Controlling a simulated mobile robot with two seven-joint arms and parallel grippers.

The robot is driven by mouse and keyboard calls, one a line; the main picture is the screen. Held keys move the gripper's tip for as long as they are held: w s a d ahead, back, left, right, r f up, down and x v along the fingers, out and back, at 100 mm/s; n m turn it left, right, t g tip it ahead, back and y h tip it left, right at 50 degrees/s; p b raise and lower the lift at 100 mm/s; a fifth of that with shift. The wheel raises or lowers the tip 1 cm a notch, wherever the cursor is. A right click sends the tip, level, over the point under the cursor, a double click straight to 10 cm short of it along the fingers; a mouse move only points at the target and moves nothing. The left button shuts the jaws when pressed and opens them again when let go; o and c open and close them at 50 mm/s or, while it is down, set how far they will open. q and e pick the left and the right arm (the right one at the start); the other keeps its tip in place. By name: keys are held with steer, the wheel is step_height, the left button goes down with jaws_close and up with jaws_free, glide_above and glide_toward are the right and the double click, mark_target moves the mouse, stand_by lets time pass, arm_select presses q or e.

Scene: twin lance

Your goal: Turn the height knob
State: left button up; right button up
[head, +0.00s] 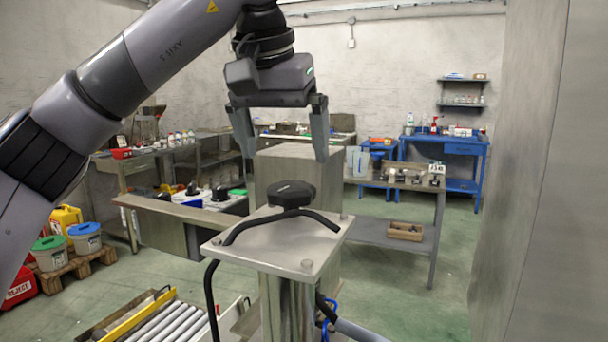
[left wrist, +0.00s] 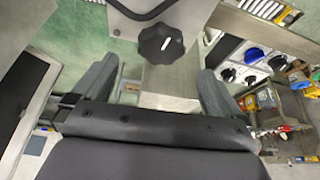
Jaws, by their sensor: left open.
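The height knob (head: 292,194) is a black lobed knob on top of a grey metal plate (head: 318,246) carried by a post. In the left wrist view the knob (left wrist: 161,44) shows a white pointer mark and lies beyond the fingertips, toward the top of the picture. My left gripper (head: 281,150) points down above and slightly behind the knob, apart from it. Its two fingers are spread wide with nothing between them; they also show in the left wrist view (left wrist: 158,82). My right gripper is in neither view.
A black cable (head: 270,222) curves over the plate beside the knob. A grey metal box (head: 300,163) stands just behind. A roller conveyor (head: 165,322) lies at lower left. A grey bench (head: 395,240) and a blue workbench (head: 455,148) stand farther back. Green floor at right is free.

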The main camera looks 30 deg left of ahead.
mark_target(290, 186)
arm_select(q)
steer(key=shift+b+x, duration=0.3)
steer(key=shift+x, duration=3)
steer(key=shift+s, duration=0.15)
steer(key=c, duration=1.1)
